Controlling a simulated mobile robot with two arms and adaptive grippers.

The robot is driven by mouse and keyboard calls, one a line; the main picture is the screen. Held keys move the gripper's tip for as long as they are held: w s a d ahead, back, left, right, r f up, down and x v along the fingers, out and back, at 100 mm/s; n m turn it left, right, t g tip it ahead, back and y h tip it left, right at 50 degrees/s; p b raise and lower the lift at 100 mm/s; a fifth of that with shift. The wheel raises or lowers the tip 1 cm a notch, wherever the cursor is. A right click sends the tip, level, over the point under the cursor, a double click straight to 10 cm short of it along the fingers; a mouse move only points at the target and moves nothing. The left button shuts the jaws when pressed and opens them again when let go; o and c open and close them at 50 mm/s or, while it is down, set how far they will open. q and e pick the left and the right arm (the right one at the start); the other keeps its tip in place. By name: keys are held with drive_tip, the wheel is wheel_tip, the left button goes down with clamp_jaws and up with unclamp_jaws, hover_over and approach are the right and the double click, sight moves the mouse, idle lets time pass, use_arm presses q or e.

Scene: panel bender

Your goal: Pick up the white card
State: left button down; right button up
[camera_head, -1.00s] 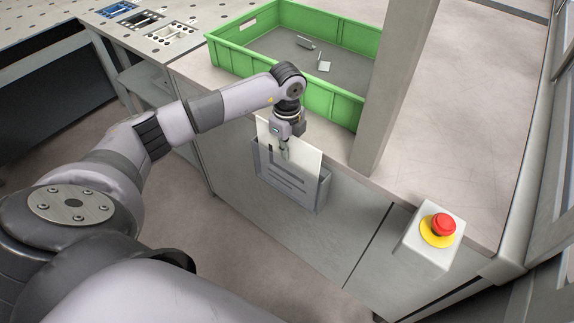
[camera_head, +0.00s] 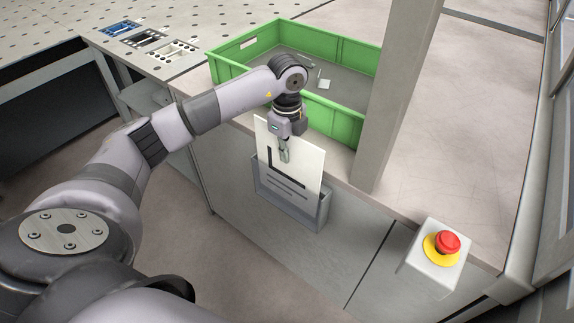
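The white card (camera_head: 305,165) with black line markings stands upright, its lower part inside a grey holder (camera_head: 308,214) on the front of the cabinet. More than half of the card shows above the holder's rim. My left gripper (camera_head: 285,156) comes down from above at the card's top edge, with one finger in front of its face. The finger behind is hidden by the card, and the gripper appears closed on it. My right gripper is not in view.
A green crate (camera_head: 340,122) with small metal parts (camera_head: 323,84) stands on the worktop behind. A grey post (camera_head: 396,100) rises right of the card. A red emergency stop button (camera_head: 447,243) sits on a box at the right front.

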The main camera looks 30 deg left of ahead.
use_arm(q)
wheel_tip(320, 180, up, 13)
drive_tip(key=shift+f+b, duration=0.2)
drive_tip(key=shift+b, duration=0.25)
drive_tip(key=shift+r, duration=0.85)
drive_tip(key=shift+f, duration=0.1)
